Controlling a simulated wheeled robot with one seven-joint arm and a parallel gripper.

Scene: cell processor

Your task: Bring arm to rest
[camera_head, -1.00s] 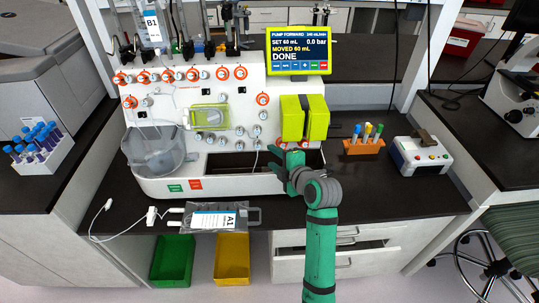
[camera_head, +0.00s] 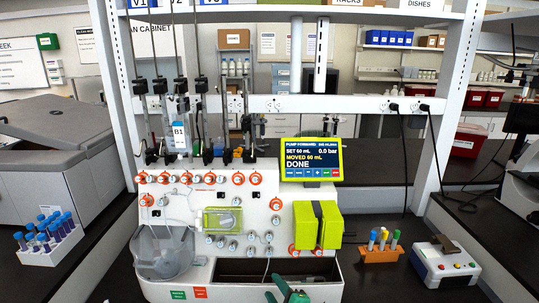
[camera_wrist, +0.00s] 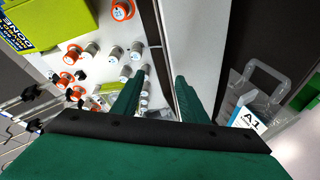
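My green gripper shows at the bottom edge of the head view (camera_head: 285,292), in front of the white cell processor (camera_head: 180,205); most of my arm is out of frame below. In the wrist view, the two green fingers (camera_wrist: 160,92) stand apart with nothing held between them. The processor's knobs and its long dark slot lie beyond the fingers. The processor's screen (camera_head: 311,160) reads DONE, moved 60 mL. A clear bag labelled A1 (camera_wrist: 243,115) lies to the right of the fingers in the wrist view, apart from them.
Yellow-green blocks (camera_head: 318,225) stick out of the processor's front. An orange tube rack (camera_head: 380,254) and a small white device (camera_head: 445,262) stand to its right. A white rack of blue-capped tubes (camera_head: 48,245) is at left. Bag B1 (camera_head: 180,137) hangs above.

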